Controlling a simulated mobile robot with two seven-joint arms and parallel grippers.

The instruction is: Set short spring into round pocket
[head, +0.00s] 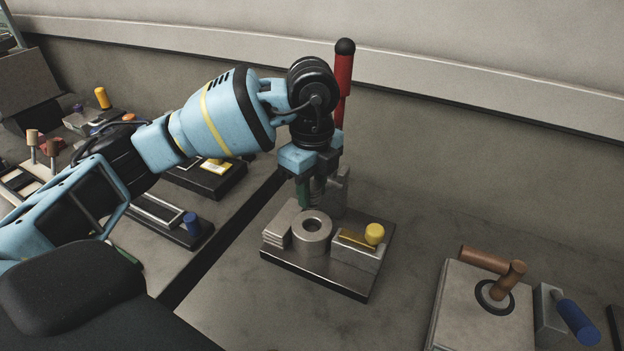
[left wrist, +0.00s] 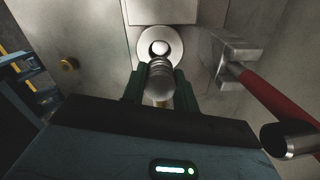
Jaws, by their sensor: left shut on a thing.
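My left gripper (head: 311,192) is shut on the short spring (head: 316,188), a small grey coiled piece between its green fingertips. The fingers show in the left wrist view (left wrist: 158,88), with the spring (left wrist: 159,78) upright between them. The round pocket (head: 299,243) is a thick grey metal ring with a dark hole, on a metal fixture plate. In the head view the spring is above and behind the ring. In the left wrist view the ring (left wrist: 178,47) lies just beyond the spring, which overlaps its near edge. My right gripper is not in view.
A tall red lever (head: 343,78) with a black knob stands behind the fixture. A box with brown handles (head: 485,300) stands at lower right.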

